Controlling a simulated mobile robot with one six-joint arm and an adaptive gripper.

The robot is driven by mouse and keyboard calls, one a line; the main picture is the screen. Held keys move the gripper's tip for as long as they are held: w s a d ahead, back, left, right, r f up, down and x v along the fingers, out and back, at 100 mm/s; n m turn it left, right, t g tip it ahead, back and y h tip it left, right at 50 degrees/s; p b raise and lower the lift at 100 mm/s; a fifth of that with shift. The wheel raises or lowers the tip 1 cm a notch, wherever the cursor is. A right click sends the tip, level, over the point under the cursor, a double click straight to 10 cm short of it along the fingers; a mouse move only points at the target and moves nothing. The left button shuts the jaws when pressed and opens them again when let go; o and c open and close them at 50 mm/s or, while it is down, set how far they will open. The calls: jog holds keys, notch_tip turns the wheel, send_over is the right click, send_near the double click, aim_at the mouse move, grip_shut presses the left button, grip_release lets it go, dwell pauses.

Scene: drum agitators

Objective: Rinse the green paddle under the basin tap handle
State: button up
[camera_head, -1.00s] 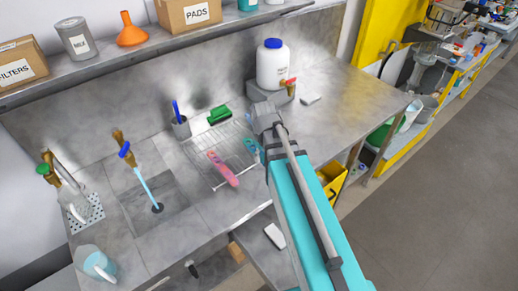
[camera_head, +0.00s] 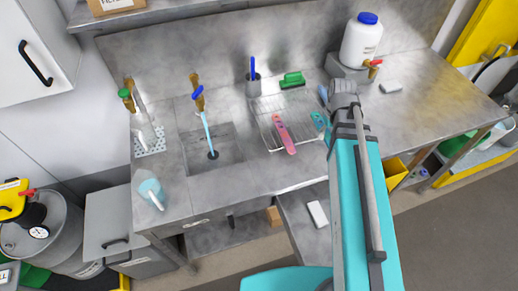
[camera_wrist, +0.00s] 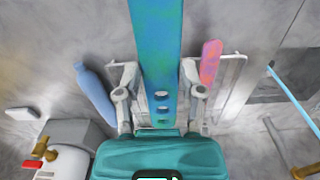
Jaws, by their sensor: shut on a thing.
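My gripper (camera_wrist: 160,92) is shut on a blue-green paddle (camera_wrist: 155,50) with a row of holes near the fingers; its far end runs out of the wrist view. In the head view my wrist hides most of the gripper, and a holed teal part (camera_head: 319,121) shows beside it, over the rack's right side. The basin (camera_head: 228,156) is to the left, away from the gripper. Its brass tap has a blue handle (camera_head: 197,92), and a stream of water (camera_head: 207,132) falls to the drain. The stream also shows in the wrist view (camera_wrist: 292,95).
A pink paddle (camera_head: 284,134) lies on the wire rack (camera_head: 262,104) between gripper and basin. A green brush (camera_head: 291,79) and a cup (camera_head: 253,88) stand behind. A white jug (camera_head: 362,42) is at right. A beaker (camera_head: 150,190) and a green-handled tap (camera_head: 124,93) are left.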

aim_at(328, 137)
jog(key=shift+f+b, duration=2.1)
jog(key=shift+f, duration=0.3)
jog(key=shift+d, duration=0.15)
